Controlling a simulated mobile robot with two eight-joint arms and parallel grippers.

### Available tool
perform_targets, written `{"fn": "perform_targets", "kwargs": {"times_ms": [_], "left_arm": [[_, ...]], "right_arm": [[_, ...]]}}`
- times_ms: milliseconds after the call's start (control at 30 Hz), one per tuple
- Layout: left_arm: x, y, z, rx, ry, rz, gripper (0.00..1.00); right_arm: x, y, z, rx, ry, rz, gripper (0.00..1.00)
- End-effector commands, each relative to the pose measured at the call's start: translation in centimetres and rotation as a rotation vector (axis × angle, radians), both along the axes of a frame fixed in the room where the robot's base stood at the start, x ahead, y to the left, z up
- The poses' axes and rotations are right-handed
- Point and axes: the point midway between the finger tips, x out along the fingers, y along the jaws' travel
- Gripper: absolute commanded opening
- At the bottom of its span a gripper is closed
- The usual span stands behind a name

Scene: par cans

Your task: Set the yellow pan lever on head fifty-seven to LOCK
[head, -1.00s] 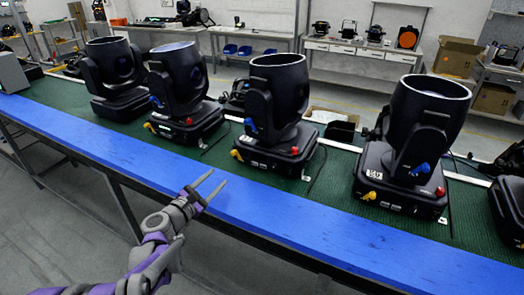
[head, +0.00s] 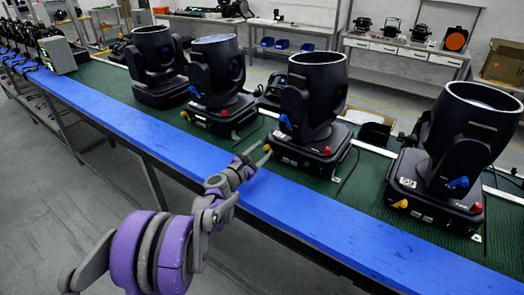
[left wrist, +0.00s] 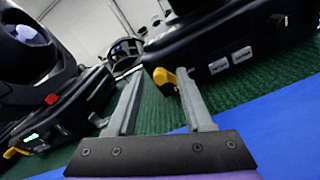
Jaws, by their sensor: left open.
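Black moving heads stand in a row. The head in front of my left gripper (head: 259,154) has a yellow lever (head: 267,148) at its base's left front corner and a blue lever (head: 285,121) higher up. In the left wrist view, this yellow lever (left wrist: 162,77) shows between the fingertips, close to the right finger; contact cannot be told. My left gripper (left wrist: 158,80) is open and empty. The rightmost full head has its own yellow lever (head: 400,204) and a number label (head: 407,183), too small to read surely. No number is legible on the nearer head. My right gripper is out of view.
The heads stand on a green mat (head: 365,180) behind a blue front strip (head: 310,212). The neighbouring head to the left (head: 217,75) has a red knob (left wrist: 50,98) and a yellow lever (left wrist: 14,152). The blue strip is clear.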

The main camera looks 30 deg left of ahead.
Motion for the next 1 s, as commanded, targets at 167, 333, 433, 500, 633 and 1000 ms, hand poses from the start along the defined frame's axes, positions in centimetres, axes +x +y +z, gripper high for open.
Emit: {"fn": "perform_targets", "kwargs": {"times_ms": [167,333,433,500,633,1000], "left_arm": [[0.03,0.01,-0.02,0.0,0.0,0.0,0.51],[0.02,0.0,-0.02,0.001,0.0,0.0,0.3],[0.01,0.01,-0.02,0.001,0.0,0.0,0.12],[0.01,0.01,-0.02,0.001,0.0,0.0,0.0],[0.01,0.01,-0.02,0.001,0.0,0.0,0.0],[0.0,-0.13,0.1,0.043,-0.003,0.0,0.0]], "right_arm": [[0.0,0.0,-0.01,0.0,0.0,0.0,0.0],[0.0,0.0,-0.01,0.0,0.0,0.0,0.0],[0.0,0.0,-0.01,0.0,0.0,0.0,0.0],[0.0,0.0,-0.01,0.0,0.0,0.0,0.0],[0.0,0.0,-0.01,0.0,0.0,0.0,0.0],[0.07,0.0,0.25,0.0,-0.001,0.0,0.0]]}}
